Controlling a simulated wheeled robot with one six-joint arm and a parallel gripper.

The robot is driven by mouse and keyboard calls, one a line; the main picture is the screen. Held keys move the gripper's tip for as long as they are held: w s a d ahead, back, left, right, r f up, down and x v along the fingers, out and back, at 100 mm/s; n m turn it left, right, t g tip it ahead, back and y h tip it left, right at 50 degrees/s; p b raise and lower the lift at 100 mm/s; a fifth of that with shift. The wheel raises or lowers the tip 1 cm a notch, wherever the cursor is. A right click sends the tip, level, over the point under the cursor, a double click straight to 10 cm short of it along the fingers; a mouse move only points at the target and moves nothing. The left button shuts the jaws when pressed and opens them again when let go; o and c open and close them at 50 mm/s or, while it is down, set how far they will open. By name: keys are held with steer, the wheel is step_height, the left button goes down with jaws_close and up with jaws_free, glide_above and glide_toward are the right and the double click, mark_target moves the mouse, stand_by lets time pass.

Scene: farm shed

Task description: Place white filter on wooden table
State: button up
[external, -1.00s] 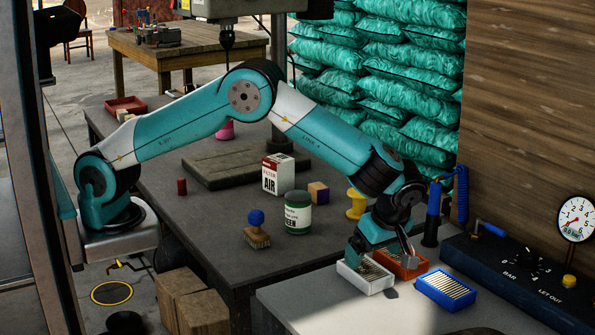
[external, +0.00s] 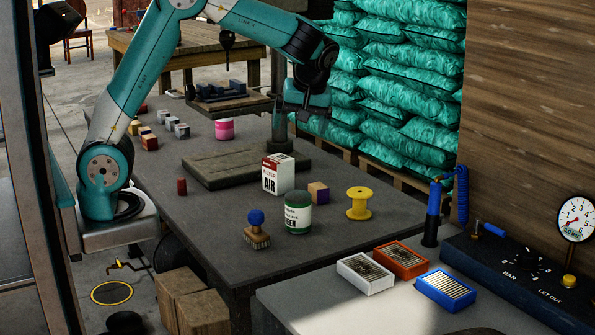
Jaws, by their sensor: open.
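The white filter (external: 366,286), a small tray-like frame with a grey pleated inside, lies flat on the pale grey bench (external: 325,305) in the foreground. An orange filter (external: 402,275) lies behind it to the right and a blue filter (external: 445,290) lies to its right. The wooden table (external: 190,43) stands at the back left, partly hidden by my arm. My gripper (external: 303,112) is open, with no object visible in it. It hangs high over the far right side of the dark table, well apart from the white filter.
The dark table (external: 225,275) holds a red-and-white box (external: 277,178), a green jar (external: 298,213), a yellow spool (external: 359,204), a brush (external: 257,232) and several small blocks. A column (external: 279,125) on a flat base stands below my gripper. Teal sacks are stacked behind it.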

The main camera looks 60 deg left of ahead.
steer(key=s+a+r+m, duration=0.2)
steer(key=s+a+m, duration=0.1)
steer(key=s+a, duration=0.9)
steer(key=s+a+f+m, duration=0.1)
steer(key=s+a, duration=0.1)
steer(key=s, duration=0.4)
steer(key=s+a+m, duration=0.2)
steer(key=s+a, duration=0.1)
steer(key=s, duration=0.4)
steer(key=shift+s+a+f, duration=0.15)
steer(key=shift+a+f, duration=0.1)
steer(key=shift+f, duration=0.1)
